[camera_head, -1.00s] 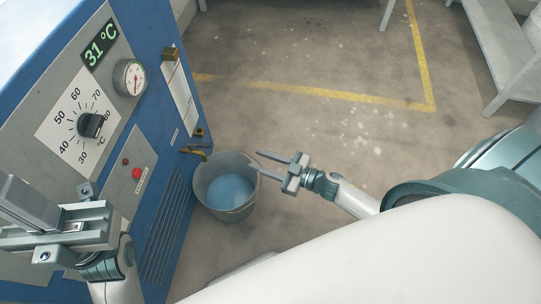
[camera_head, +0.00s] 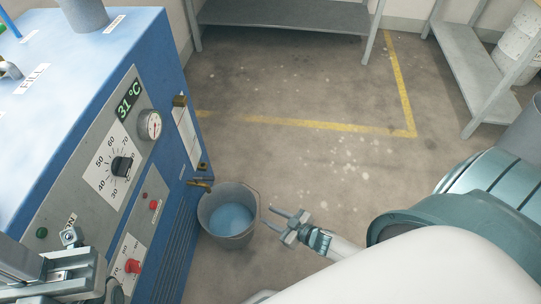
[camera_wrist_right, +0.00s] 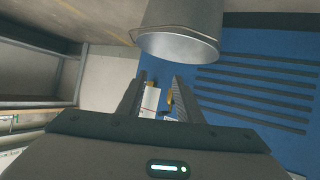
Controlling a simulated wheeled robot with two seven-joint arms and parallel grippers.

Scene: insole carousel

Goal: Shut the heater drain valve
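The heater (camera_head: 110,60) is a blue cabinet on the left with a grey control panel reading 31 °C. A small brass drain valve (camera_head: 200,183) sticks out low on its right side, above a grey bucket (camera_head: 240,238) holding bluish water. I cannot tell how its handle is turned. My right gripper (camera_head: 268,216) is open and empty, at the bucket's right side in the picture, apart from the valve. In the right wrist view its fingers (camera_wrist_right: 158,80) are spread, with brass parts (camera_wrist_right: 169,99) seen between and beyond them. My left gripper (camera_head: 70,270) is partly cut off at lower left.
The bucket also shows in the right wrist view (camera_wrist_right: 180,45), close above the fingertips. A grey shelf (camera_head: 285,15) stands at the back and another (camera_head: 470,60) at the right. The concrete floor (camera_head: 320,90) between, with yellow lines, is clear.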

